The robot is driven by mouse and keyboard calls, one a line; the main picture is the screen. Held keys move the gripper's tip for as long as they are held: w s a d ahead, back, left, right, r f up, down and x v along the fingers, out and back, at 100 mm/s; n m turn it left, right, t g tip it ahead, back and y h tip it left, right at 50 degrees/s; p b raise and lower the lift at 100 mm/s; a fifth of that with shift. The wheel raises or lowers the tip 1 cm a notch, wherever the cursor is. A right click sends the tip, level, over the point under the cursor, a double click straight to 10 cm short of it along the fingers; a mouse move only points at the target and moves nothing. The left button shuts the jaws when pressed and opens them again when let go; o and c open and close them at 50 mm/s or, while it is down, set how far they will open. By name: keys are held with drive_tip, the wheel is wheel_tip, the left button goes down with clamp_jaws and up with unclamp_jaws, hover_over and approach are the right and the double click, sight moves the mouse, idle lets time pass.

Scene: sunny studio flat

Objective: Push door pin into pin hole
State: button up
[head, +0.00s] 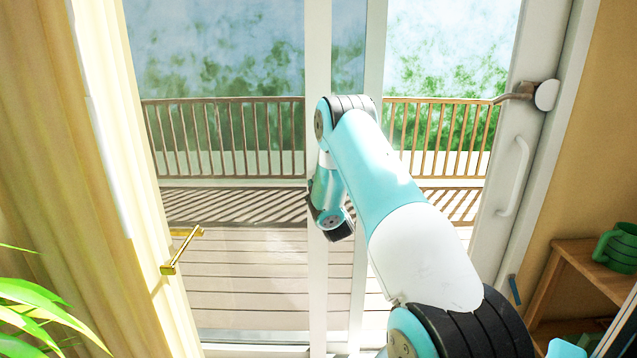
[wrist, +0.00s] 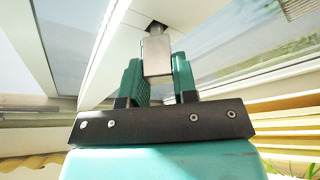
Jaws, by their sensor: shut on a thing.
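A white-framed glass sliding door (head: 318,290) stands in front of me, with a white pull handle (head: 514,175) at its right. In the wrist view my gripper (wrist: 156,72) is shut on the door pin (wrist: 156,54), a grey metal block held between two green fingers. The pin points away from the gripper toward a dark square pin hole (wrist: 157,27) in the white frame. Its tip appears at or just inside the hole's edge; the depth is unclear. In the head view my arm reaches to the door's middle uprights, and fingers, pin and hole are hidden.
A cream curtain (head: 95,170) with a brass holdback (head: 180,252) hangs at left, above a green plant (head: 40,305). A wooden shelf (head: 570,265) with a green mug (head: 617,247) stands at right. A metal latch (head: 528,92) sits high on the right frame.

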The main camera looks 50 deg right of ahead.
drive_tip(key=shift+w+d+p, duration=0.55)
drive_tip(key=shift+d+p, duration=0.1)
drive_tip(key=shift+p, duration=1.45)
idle(0.3)
drive_tip(key=shift+d+r+p, duration=0.15)
drive_tip(key=shift+p, duration=0.15)
clamp_jaws()
idle(0.3)
drive_tip(key=o, duration=1.5)
unclamp_jaws()
drive_tip(key=shift+w, duration=0.1)
drive_tip(key=shift+c, duration=0.2)
drive_tip(key=shift+f+b, duration=0.3)
drive_tip(key=shift+b, duration=0.25)
drive_tip(key=shift+s+f+b, duration=0.1)
drive_tip(key=shift+s+b, duration=0.15)
drive_tip(key=shift+b, duration=0.05)
drive_tip(key=b+v, duration=0.6)
drive_tip(key=b, duration=0.4)
drive_tip(key=shift+s+a, duration=0.2)
drive_tip(key=shift+a, duration=0.15)
